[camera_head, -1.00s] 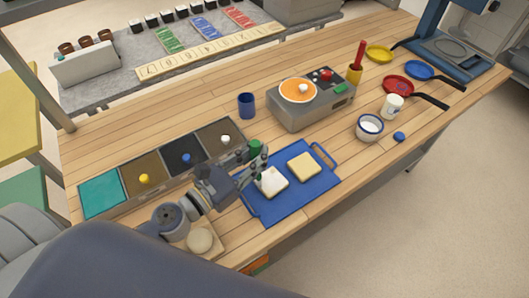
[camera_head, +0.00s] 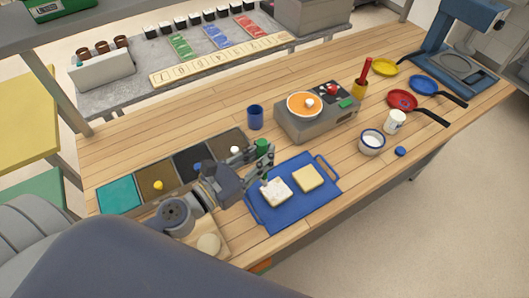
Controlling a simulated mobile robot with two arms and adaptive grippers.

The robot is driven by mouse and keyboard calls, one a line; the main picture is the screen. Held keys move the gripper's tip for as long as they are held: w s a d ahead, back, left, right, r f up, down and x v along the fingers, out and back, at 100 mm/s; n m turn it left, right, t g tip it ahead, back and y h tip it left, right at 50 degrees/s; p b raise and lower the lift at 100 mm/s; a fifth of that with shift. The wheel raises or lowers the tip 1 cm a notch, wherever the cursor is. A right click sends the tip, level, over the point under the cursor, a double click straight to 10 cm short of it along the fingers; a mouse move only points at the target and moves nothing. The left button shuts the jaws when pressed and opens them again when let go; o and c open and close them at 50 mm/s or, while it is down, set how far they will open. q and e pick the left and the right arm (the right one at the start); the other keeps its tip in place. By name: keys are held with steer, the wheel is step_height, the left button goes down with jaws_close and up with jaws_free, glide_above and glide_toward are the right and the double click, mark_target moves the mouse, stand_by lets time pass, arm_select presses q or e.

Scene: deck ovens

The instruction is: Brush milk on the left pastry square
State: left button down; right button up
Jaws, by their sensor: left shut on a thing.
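The left pastry square (camera_head: 277,193) lies on a blue tray with handles (camera_head: 280,223) and has a whitish, patchy top. The right pastry square (camera_head: 308,179) lies beside it, plain pale yellow. My left gripper (camera_head: 264,170) is at the upper left edge of the left pastry, shut on a brush with a green end (camera_head: 263,146). The gripper hides most of the brush, and I cannot tell whether its bristles touch the pastry. A white bowl with a blue rim (camera_head: 371,147) holds white liquid, right of the tray. My right gripper is not in view.
A blue cup (camera_head: 255,117) and a grey cooker with an orange pan (camera_head: 304,105) stand behind. A white cup (camera_head: 394,122), a blue lid (camera_head: 401,151) and several coloured pans (camera_head: 402,99) are at right.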

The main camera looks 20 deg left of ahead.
arm_select(q)
steer(key=shift+r, duration=0.65)
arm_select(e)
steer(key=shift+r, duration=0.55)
arm_select(q)
steer(key=shift+f, duration=0.1)
steer(key=shift+a+f, duration=0.15)
steer(key=shift+a, duration=0.25)
steer(key=a+b, duration=0.5)
steer(key=a, duration=0.4)
steer(key=shift+a, duration=0.15)
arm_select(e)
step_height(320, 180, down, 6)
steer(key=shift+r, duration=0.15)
